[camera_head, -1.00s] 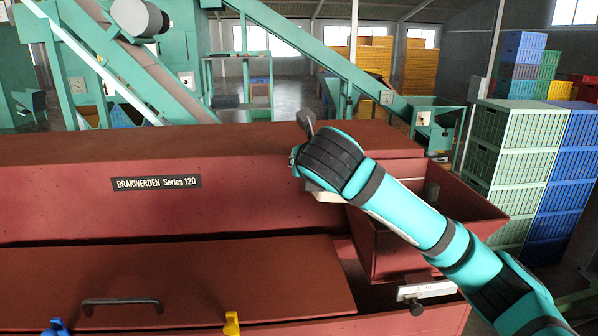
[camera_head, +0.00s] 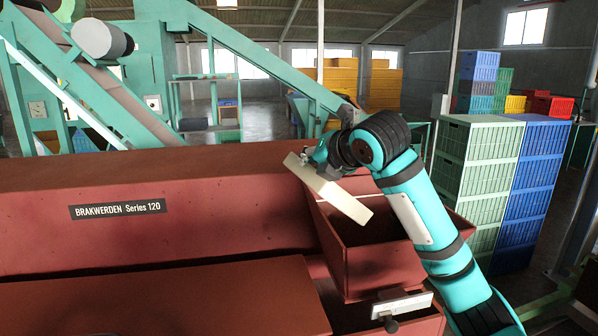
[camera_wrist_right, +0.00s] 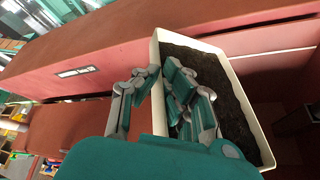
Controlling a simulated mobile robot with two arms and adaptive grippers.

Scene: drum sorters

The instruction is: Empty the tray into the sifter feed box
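The tray (camera_head: 330,190) is a shallow cream box, tilted in the head view with its right end lower, above the left part of the red feed box (camera_head: 385,268). The right wrist view shows dark loose material (camera_wrist_right: 215,85) inside the tray (camera_wrist_right: 262,150). My right gripper (camera_head: 322,158) is shut on the tray's long side wall, its fingers (camera_wrist_right: 155,90) on either side of that wall. The feed box is open at the top; its inside is dark and partly hidden by the tray and my right arm. My left gripper is not in view.
The red machine body (camera_head: 200,235) with a black label (camera_head: 118,209) fills the left and front. A pale plate with a dark knob (camera_head: 402,305) sits below the feed box. Stacked green crates (camera_head: 475,180) and blue crates (camera_head: 535,180) stand behind on the right.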

